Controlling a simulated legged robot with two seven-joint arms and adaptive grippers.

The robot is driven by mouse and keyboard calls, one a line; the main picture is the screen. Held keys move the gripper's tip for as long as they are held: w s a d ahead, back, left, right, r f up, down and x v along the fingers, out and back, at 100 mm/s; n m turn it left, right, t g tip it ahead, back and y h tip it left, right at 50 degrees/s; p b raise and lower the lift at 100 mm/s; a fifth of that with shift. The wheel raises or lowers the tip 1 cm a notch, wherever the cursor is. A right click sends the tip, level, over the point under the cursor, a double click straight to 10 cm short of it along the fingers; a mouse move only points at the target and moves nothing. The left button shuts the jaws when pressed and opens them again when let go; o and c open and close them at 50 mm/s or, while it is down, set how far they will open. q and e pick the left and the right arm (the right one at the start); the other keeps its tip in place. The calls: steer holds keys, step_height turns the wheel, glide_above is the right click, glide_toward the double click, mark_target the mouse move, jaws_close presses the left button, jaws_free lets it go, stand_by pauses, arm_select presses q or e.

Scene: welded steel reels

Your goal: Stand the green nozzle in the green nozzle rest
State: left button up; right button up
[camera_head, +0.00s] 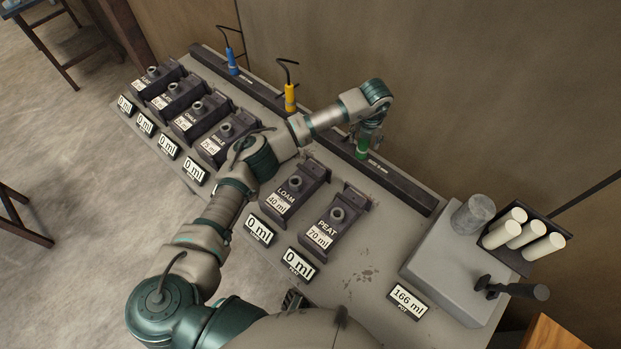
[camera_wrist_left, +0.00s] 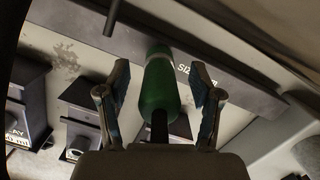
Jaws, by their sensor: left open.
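The green nozzle (camera_head: 362,149) is upright at the long dark rail along the back of the bench, under my left gripper (camera_head: 369,138). In the left wrist view the green nozzle (camera_wrist_left: 159,86) lies between the two spread fingers of my left gripper (camera_wrist_left: 160,103), with a gap on each side. Its black stem points toward the palm. Its far end is in front of the dark rail (camera_wrist_left: 240,92); whether it sits in a rest there is hidden. No separate green rest can be made out.
A blue nozzle (camera_head: 232,62) and a yellow nozzle (camera_head: 290,97) stand along the rail farther left. Several dark dispensers, including PEAT (camera_head: 335,218), stand in front with ml displays. A grey block (camera_head: 450,262) with a metal cylinder (camera_head: 473,214) is at right, beside white tubes (camera_head: 515,229).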

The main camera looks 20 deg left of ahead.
arm_select(q)
steer(key=shift+r+p, duration=2.45)
steer(key=shift+r, duration=1.8)
arm_select(e)
steer(key=r, duration=0.1)
steer(key=w+r, duration=0.1)
steer(key=r, duration=0.3)
steer(key=shift+w+r, duration=0.25)
arm_select(q)
step_height(320, 180, up, 4)
steer(key=s+d, duration=0.1)
steer(key=s, duration=1.1)
steer(key=shift+d, duration=0.2)
arm_select(e)
steer(key=s+f, duration=0.3)
steer(key=shift+s+d+f, duration=0.1)
steer(key=shift+s+d, duration=0.2)
